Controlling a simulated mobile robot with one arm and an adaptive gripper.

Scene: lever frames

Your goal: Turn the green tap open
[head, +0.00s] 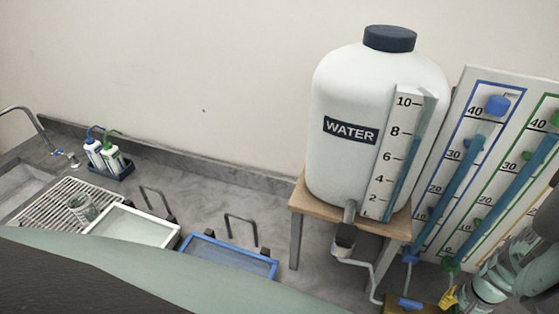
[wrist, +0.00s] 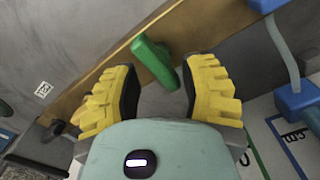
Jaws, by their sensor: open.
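The green tap (wrist: 153,58) is a green handle in the wrist view, standing out by a wooden edge. Its lower end reaches between the yellow fingers of my gripper (wrist: 160,72). The fingers are open, one on each side, with a visible gap to the handle.
Blue fittings (wrist: 297,98) are at the right of the wrist view. A white water tank (head: 345,165) stands on a wooden stand (head: 306,204). Trays and bottles are at left.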

